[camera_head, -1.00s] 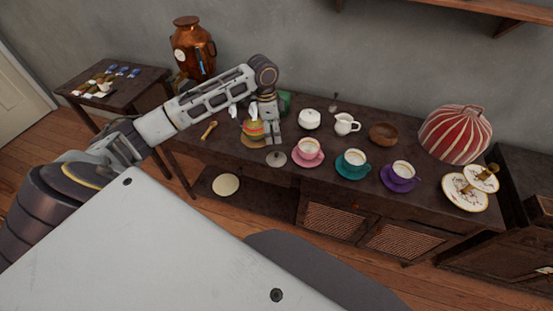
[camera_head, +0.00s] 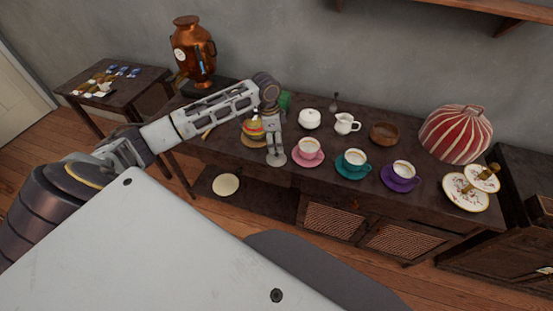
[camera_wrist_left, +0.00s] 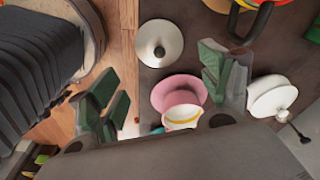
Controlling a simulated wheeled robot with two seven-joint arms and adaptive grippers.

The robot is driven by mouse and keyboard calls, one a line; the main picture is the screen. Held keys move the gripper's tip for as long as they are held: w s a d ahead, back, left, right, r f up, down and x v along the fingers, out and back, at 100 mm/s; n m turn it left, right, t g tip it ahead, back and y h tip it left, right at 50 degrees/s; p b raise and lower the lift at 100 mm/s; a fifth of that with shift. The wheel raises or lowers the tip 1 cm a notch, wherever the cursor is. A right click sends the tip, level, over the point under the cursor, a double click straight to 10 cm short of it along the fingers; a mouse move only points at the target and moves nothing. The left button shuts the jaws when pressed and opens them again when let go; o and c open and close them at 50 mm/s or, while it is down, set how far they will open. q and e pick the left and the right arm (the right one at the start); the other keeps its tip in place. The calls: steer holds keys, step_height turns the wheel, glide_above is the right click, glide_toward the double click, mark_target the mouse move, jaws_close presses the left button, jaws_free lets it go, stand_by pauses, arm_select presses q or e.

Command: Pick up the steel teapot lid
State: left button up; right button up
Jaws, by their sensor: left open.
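The steel teapot lid (camera_head: 276,159) is a grey disc lying near the front edge of the dark sideboard, left of the pink saucer. In the left wrist view the lid (camera_wrist_left: 159,43) appears as a pale round disc with a dark knob in its middle. My left gripper (camera_head: 275,150) points down over the lid and partly hides it in the head view. In the left wrist view my left gripper (camera_wrist_left: 160,72) is open, with its green-padded fingers to either side of the lid and nothing between them held. My right gripper is not seen.
A pink cup (camera_head: 309,147) on its saucer stands close right of the lid. A striped round pot (camera_head: 252,128) is behind left. The sideboard (camera_head: 345,187) edge is close in front.

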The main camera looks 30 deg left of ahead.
mark_target(276, 154)
arm_select(q)
steer(key=shift+w+d+f, duration=0.15)
steer(key=shift+f, duration=1.4)
steer(key=shift+f, duration=0.15)
steer(key=shift+f, duration=2.45)
steer(key=shift+c, duration=0.4)
